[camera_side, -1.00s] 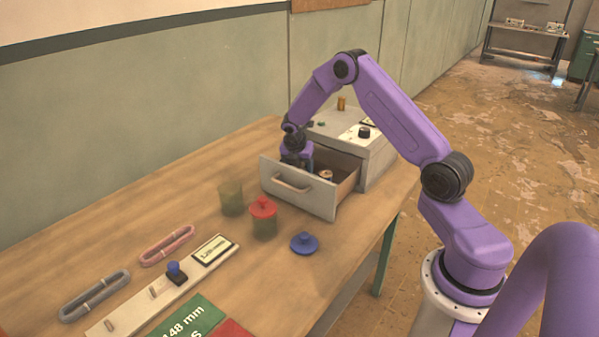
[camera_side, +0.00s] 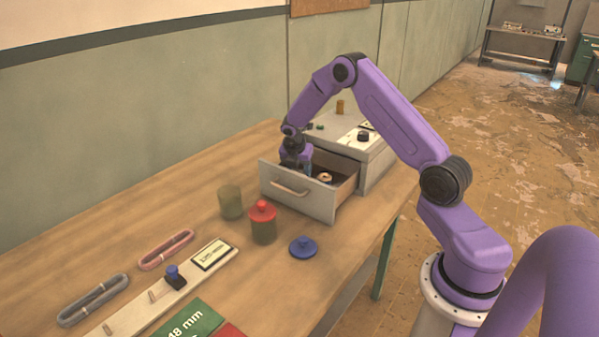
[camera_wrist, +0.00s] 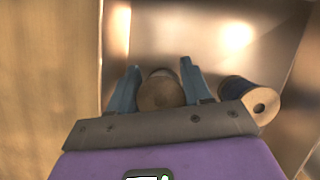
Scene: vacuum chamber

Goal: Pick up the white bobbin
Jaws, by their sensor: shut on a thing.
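My gripper (camera_side: 298,166) reaches down into the open drawer (camera_side: 292,195) near its left end. In the wrist view, my gripper's two blue fingers (camera_wrist: 159,78) are shut on a round bobbin (camera_wrist: 158,93), one finger on each side. Its tan end faces the camera; its winding is mostly hidden, so I cannot tell for sure that it is white. A second bobbin with a dark blue winding (camera_wrist: 250,97) lies tilted in the drawer, to the right of my gripper. It also shows in the side view (camera_side: 325,178).
The drawer's walls stand close around my gripper. In front are a jar with a red lid (camera_side: 263,224), an open jar (camera_side: 230,202) and a blue lid (camera_side: 303,247). A small brown bobbin (camera_side: 340,107) and a black knob (camera_side: 363,136) are on the cabinet.

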